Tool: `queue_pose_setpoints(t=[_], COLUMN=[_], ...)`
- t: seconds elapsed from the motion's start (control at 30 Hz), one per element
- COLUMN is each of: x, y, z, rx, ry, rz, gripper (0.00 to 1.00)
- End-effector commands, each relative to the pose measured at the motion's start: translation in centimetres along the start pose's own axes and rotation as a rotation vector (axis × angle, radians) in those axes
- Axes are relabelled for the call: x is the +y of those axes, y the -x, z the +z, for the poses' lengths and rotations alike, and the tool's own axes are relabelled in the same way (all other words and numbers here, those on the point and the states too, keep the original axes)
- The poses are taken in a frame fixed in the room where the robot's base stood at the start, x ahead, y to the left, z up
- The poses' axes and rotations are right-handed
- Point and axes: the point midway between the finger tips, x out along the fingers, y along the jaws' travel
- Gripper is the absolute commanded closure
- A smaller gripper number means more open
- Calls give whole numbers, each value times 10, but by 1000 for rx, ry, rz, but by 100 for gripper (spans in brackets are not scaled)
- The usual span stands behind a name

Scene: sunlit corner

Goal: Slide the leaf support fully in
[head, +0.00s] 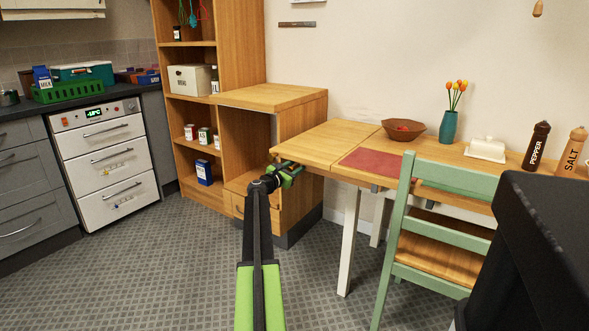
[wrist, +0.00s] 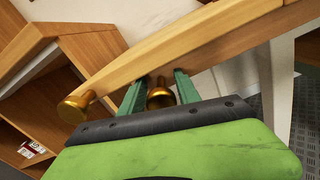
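The table (head: 330,140) stands against the wall, and its left end is beside my gripper (head: 290,172). In the wrist view a wooden edge of the table (wrist: 190,48) runs diagonally just beyond my gripper (wrist: 160,88). A brass knob (wrist: 160,97) sits between the two green fingers, which stand apart on either side of it. I cannot tell whether they touch it. A second brass knob (wrist: 73,108) is to the left of the fingers. The body of the leaf support cannot be told apart from the wood around it.
A wooden shelf unit with a low cabinet (head: 270,96) stands to the left of the table. A green chair (head: 440,230) is at the table's front. A red mat (head: 372,160) and a brown bowl (head: 403,130) lie on top. Floor (head: 180,260) is clear at left.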

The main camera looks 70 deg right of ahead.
Motion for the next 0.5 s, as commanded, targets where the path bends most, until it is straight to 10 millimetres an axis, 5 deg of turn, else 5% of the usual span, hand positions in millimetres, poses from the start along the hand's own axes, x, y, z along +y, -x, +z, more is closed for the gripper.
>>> queue_pose_setpoints(t=[0.2,0.5], x=[0,0], y=[0,0], z=[0,0], rx=[0,0], ry=[0,0], rz=[0,0], gripper=[61,99])
